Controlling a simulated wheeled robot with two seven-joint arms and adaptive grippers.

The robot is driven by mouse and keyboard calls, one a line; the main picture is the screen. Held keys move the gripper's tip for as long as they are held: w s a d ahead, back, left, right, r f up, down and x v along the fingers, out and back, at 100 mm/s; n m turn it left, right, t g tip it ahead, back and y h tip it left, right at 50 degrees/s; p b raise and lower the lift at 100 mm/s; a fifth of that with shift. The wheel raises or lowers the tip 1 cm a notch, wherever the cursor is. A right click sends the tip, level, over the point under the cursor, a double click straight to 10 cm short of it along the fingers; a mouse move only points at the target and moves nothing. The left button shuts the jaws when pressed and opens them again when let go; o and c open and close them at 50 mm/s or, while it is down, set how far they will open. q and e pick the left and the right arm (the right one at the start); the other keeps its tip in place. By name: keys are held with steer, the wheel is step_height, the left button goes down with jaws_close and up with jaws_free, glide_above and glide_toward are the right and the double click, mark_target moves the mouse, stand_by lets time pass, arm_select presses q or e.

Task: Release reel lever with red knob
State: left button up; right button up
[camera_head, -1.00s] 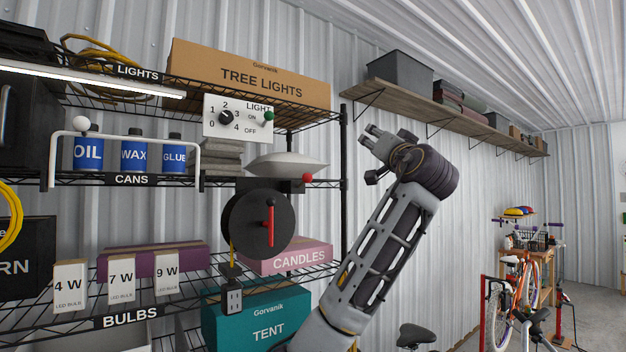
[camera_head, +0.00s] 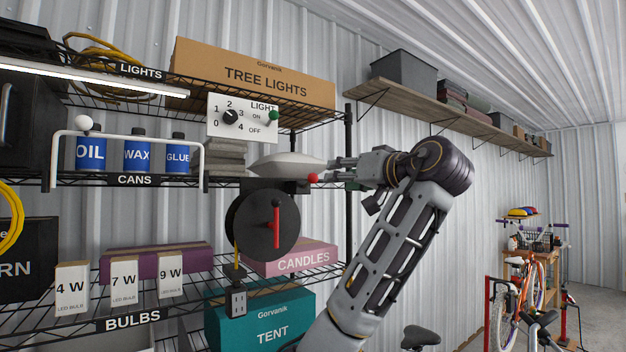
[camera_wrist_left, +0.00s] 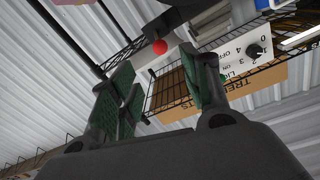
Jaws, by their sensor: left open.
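The red knob (camera_head: 313,178) sits at the right end of the black bracket (camera_head: 275,187) above the black reel (camera_head: 250,228). A red crank handle (camera_head: 276,222) is on the reel's face. My left gripper (camera_head: 331,168) points left, just right of the knob, with its fingers apart and empty. In the left wrist view, the red knob (camera_wrist_left: 159,47) appears beyond the gap between the green-padded fingers of my left gripper (camera_wrist_left: 160,72). I cannot tell whether a fingertip touches the knob. The lever's shaft is mostly hidden. My right gripper is not in view.
A white cushion-like shape (camera_head: 285,165) lies just above the bracket, close to my fingers. A black shelf post (camera_head: 348,150) stands behind the gripper. The LIGHT switch panel (camera_head: 242,118) is above.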

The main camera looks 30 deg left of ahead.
mark_target(316, 177)
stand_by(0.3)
arm_select(q)
steer(key=p+x, duration=0.3)
steer(key=x, duration=0.8)
steer(key=shift+w+a+r+p, duration=0.15)
steer(key=shift+w+a+p, duration=0.1)
steer(key=shift+a+p, duration=0.15)
steer(key=shift+x, duration=0.9)
jaws_close()
